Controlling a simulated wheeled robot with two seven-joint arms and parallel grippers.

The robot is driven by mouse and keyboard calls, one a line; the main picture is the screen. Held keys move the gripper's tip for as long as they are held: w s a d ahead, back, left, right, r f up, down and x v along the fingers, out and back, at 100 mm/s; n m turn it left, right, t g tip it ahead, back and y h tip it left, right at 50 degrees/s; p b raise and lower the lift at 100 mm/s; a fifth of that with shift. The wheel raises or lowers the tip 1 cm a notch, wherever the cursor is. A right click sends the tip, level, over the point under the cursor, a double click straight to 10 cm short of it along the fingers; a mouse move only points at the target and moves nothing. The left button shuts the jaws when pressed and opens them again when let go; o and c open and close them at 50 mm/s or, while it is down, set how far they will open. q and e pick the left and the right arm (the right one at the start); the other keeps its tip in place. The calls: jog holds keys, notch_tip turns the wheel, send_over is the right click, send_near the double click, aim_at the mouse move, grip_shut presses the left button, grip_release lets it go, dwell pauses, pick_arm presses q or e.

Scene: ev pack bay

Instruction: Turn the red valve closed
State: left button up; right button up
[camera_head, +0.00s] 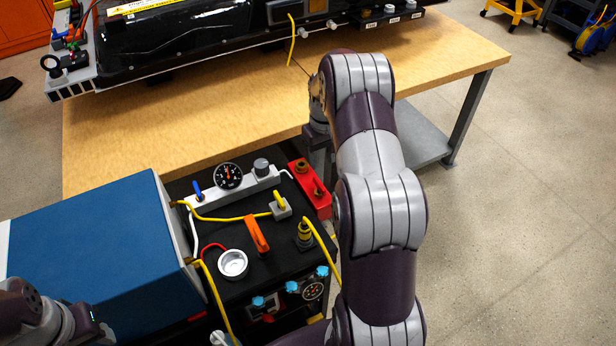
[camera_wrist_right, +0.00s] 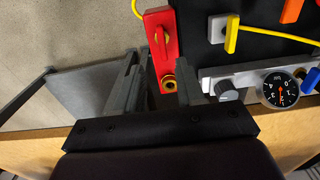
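The only red fitting I see beside the panel is a narrow red block (camera_head: 325,207) at the right edge of the black cart top. It carries a round brass port and a small brass-coloured piece; I cannot tell for sure that it is the valve, or its turn position. The red block (camera_wrist_right: 173,59) also shows at the top of the right wrist view. My right gripper (camera_wrist_right: 158,82) is open, its two dark fingers apart, with the block's brass end between them in that picture. Contact cannot be told. In the head view my right gripper (camera_head: 320,160) is partly hidden by my wrist. My left gripper is out of view.
The black cart top (camera_head: 205,275) holds a gauge (camera_head: 229,176), a grey knob (camera_head: 262,166), an orange lever (camera_head: 256,235), a metal cup (camera_head: 232,264) and yellow cables. A blue box (camera_head: 90,245) stands left. A wooden table (camera_head: 240,125) with a battery pack (camera_head: 190,45) lies beyond.

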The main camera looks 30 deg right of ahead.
aim_at(319, 183)
jog(key=f, duration=1)
jog(key=shift+w+a, duration=0.1)
jog(key=shift+w, duration=0.15)
jog(key=shift+f, duration=0.1)
jog(key=shift+w, duration=0.1)
grip_shut()
